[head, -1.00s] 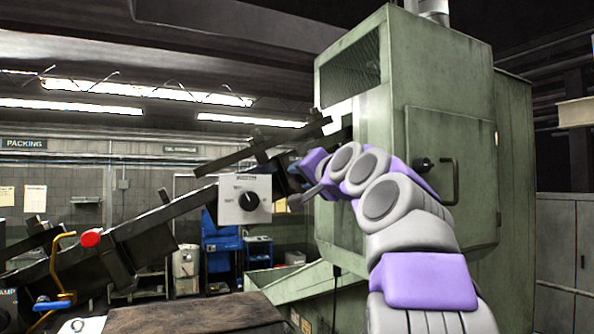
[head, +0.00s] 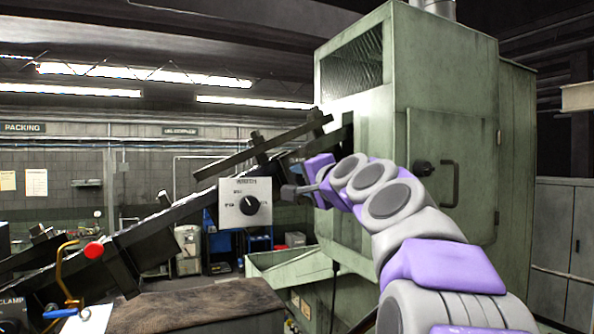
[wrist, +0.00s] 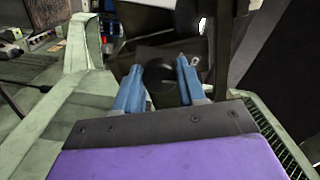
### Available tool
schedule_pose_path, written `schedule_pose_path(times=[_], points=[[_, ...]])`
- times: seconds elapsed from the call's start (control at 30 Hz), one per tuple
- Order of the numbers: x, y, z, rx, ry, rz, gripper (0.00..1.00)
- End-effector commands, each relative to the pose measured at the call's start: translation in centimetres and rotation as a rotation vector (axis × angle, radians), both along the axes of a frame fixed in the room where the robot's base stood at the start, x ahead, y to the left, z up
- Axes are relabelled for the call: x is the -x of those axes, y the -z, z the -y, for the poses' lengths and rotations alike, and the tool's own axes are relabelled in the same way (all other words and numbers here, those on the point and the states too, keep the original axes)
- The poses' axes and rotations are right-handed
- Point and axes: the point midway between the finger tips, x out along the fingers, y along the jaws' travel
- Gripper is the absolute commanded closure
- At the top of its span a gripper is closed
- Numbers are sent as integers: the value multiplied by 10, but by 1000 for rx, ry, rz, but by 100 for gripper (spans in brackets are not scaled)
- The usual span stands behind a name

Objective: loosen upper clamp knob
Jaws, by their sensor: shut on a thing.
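In the wrist view, a dark rounded knob-like part (wrist: 162,78) sits between the two blue fingers of my gripper (wrist: 160,72), which is shut on it. It is dark against dark metal, so its exact shape and its turn are hard to read. In the head view my gripper (head: 312,182) is at the right part of the sloping dark rail (head: 160,226), just left of the green machine. A small dark grey block on a short stem (head: 291,192) shows at its tip. The fingers are mostly hidden there by my wrist.
A grey selector panel (head: 245,203) with a black dial is close left of my gripper. The green machine cabinet (head: 450,120) stands to the right. A brown-topped bench (head: 195,308) is in front.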

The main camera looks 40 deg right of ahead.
Motion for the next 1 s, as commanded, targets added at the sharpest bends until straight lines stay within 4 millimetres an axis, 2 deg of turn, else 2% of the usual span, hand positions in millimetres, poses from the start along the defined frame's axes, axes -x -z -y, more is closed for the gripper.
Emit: schedule_pose_path(times=[0.5, 0.77, 0.8, 1.0], points=[[-2, 4, 0, -251, -3, 50, 100], [-2, 6, 0, -269, -1, 54, 100], [-2, 6, 0, -269, -1, 53, 57], [-1, 4, 0, -267, -1, 57, 38]])
